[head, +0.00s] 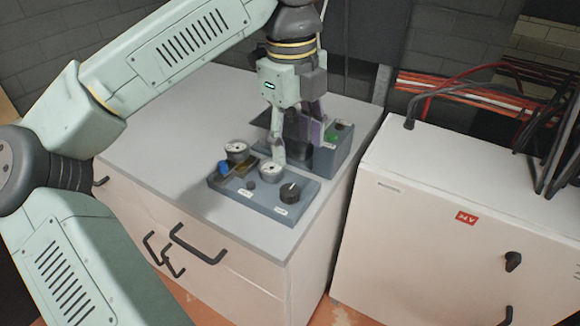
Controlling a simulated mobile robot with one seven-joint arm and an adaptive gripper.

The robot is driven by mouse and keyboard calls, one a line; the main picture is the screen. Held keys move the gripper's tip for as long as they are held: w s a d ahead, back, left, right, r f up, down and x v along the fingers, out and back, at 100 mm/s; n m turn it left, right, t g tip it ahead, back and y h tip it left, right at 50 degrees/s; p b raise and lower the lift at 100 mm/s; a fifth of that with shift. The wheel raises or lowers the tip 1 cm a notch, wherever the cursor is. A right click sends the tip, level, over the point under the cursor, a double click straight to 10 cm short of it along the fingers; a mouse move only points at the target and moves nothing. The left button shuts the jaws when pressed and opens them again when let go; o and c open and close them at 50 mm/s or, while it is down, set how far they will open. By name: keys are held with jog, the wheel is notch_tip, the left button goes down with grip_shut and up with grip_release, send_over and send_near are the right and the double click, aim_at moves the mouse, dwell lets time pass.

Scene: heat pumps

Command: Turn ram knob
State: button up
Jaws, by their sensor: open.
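A grey control panel (227,195) lies on the cabinet top. A round black knob (290,193) with a white pointer line sits at its right front, above a small white label whose text I cannot read. A smaller dark knob (251,184) sits left of it. I cannot tell which one is the ram knob. My gripper (285,147) is open and points down behind the panel. One fingertip overlaps the back of the right gauge (270,172) in the picture; contact is unclear. The other fingertip is hard to make out.
A second gauge (236,150) and a blue part (223,168) are at the panel's left. A grey box (334,150) with a green button stands behind right. The cabinet top (150,140) is clear to the left. A white cabinet (450,200) with cables stands right.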

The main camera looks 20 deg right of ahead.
aim_at(290, 190)
jog(key=shift+n+y, duration=0.3)
jog(key=f, duration=0.3)
jog(key=f+p, duration=0.1)
jog(key=f, duration=0.3)
jog(key=f+p, duration=0.1)
jog(key=f, duration=0.3)
jog(key=shift+w+a, duration=0.25)
jog(key=shift+a, duration=0.1)
jog(key=shift+c, duration=0.3)
jog(key=c, duration=1.1)
